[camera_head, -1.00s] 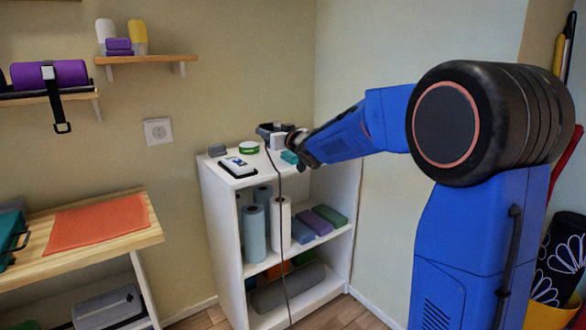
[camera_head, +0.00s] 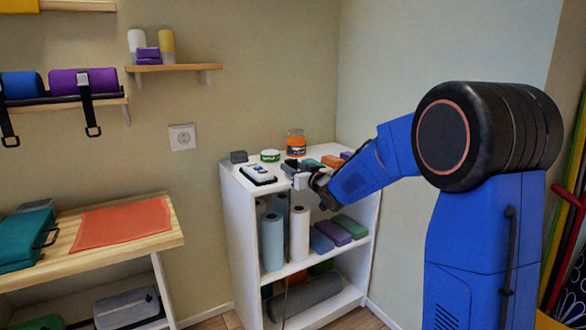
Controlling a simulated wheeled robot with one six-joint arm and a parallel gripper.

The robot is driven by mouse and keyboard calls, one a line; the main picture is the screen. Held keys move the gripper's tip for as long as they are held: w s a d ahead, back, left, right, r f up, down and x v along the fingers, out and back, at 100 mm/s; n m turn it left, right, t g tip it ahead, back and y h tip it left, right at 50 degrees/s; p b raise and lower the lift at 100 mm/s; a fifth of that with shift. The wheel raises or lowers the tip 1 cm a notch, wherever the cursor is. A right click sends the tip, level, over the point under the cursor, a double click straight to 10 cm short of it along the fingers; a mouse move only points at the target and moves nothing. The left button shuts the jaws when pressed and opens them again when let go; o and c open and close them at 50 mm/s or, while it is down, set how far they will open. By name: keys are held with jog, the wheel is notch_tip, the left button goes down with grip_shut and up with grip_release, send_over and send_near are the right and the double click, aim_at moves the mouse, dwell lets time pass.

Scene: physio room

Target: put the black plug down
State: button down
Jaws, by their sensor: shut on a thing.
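My gripper (camera_head: 301,173) is at the front right part of the white shelf unit's top (camera_head: 238,174), seen from behind my arm. It is shut on the black plug (camera_head: 290,165), which shows only as a small dark shape at the jaws. The jaws hide much of the plug, and I cannot tell whether it touches the shelf top. The wall socket (camera_head: 182,137) is on the wall to the left, empty and well apart from my gripper.
On the shelf top are a white-and-black device (camera_head: 258,174), a green-and-white tin (camera_head: 270,155), a grey block (camera_head: 239,156), an orange jar (camera_head: 296,143) and coloured blocks (camera_head: 332,161). Rolls (camera_head: 299,232) stand below. An orange mat (camera_head: 120,224) lies on the wooden table.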

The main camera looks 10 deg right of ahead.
jog(key=shift+f, duration=0.55)
jog(key=c, duration=1.2)
grip_release()
jog(key=shift+r, duration=0.6)
jog(key=s+d+f+m+g+h, duration=0.15)
jog(key=s+d, duration=0.25)
jog(key=s, duration=0.6)
jog(key=s+d+m+g+h, duration=0.1)
jog(key=s+d+h, duration=0.25)
jog(key=s, duration=0.75)
jog(key=s+f+g, duration=0.3)
jog(key=s+f, duration=0.1)
jog(key=s, duration=0.8)
jog(key=s+f+g, duration=0.3)
jog(key=s+f, duration=0.1)
jog(key=s, duration=0.7)
jog(key=s+f+m+g, duration=0.1)
jog(key=s+f+g, duration=0.3)
jog(key=s, duration=0.8)
jog(key=shift+s+a+h, duration=0.3)
jog(key=shift+s, duration=0.05)
